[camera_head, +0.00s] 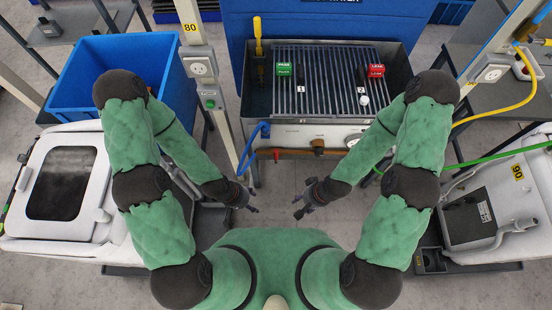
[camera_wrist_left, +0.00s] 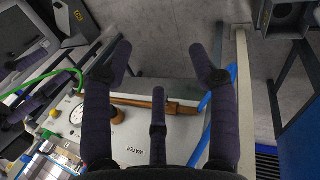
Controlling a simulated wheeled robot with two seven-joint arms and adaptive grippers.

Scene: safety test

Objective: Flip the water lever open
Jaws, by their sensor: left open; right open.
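I cannot tell for sure which is the water lever. My right gripper (camera_head: 298,208) is open and empty, also apart.
A grate (camera_head: 330,85) with green and red blocks tops the tank. A blue bin (camera_head: 80,82) stands left, beside a pale post (camera_head: 196,40). White machines stand at left (camera_head: 105,185) and right (camera_head: 515,180). The floor between grippers and tank is clear.

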